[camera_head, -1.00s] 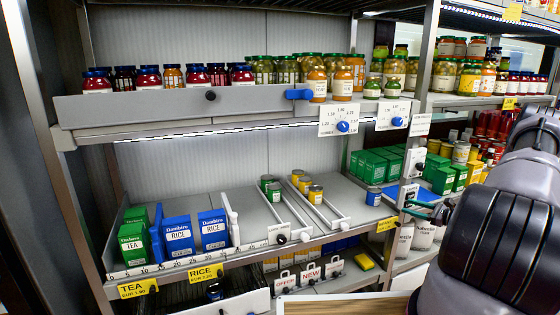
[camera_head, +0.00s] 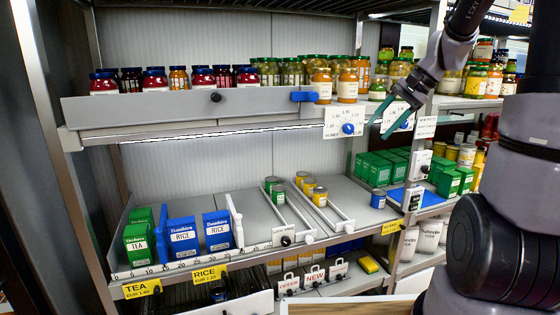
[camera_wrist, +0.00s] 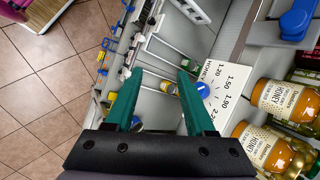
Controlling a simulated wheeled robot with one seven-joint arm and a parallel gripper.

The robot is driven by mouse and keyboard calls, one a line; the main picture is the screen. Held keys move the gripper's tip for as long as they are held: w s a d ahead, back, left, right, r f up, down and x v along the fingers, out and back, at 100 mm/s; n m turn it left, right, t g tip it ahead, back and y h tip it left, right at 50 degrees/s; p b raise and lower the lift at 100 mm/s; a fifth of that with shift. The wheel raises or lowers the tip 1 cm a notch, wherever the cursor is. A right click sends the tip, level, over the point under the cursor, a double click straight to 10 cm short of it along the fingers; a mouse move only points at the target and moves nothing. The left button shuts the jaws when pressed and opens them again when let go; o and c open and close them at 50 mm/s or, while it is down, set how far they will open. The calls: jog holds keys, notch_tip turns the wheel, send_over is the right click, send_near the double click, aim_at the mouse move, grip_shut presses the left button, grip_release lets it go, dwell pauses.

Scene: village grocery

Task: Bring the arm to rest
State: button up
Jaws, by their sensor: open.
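My gripper (camera_head: 392,118) is in the head view at the right, in front of the upper shelf's edge and beside the honey price dial (camera_head: 347,128). In the wrist view its two green fingers (camera_wrist: 158,95) stand apart with nothing held between them. The dial card (camera_wrist: 222,98) lies just beyond the right finger in that view. Honey jars (camera_wrist: 272,150) stand to the right of the fingers. My arm comes down from the upper right of the head view.
The upper shelf (camera_head: 180,106) holds several jars. The lower shelf (camera_head: 255,212) carries tea boxes (camera_head: 138,240), rice boxes (camera_head: 182,236) and cans (camera_head: 305,185) in lanes. Open tiled floor (camera_wrist: 40,70) shows at the left of the wrist view.

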jog(key=s+a+r+n+t+h, duration=0.1)
jog(key=s+r, duration=0.3)
jog(key=s, duration=0.5)
jog(key=s+a+r+n+t+h, duration=0.1)
jog(key=s+r+n+t+h, duration=0.2)
jog(key=s, duration=0.6)
jog(key=shift+s+a+r+n, duration=0.25)
jog(key=shift+a+r+n, duration=0.05)
jog(key=shift+r+n, duration=0.2)
dwell(0.6)
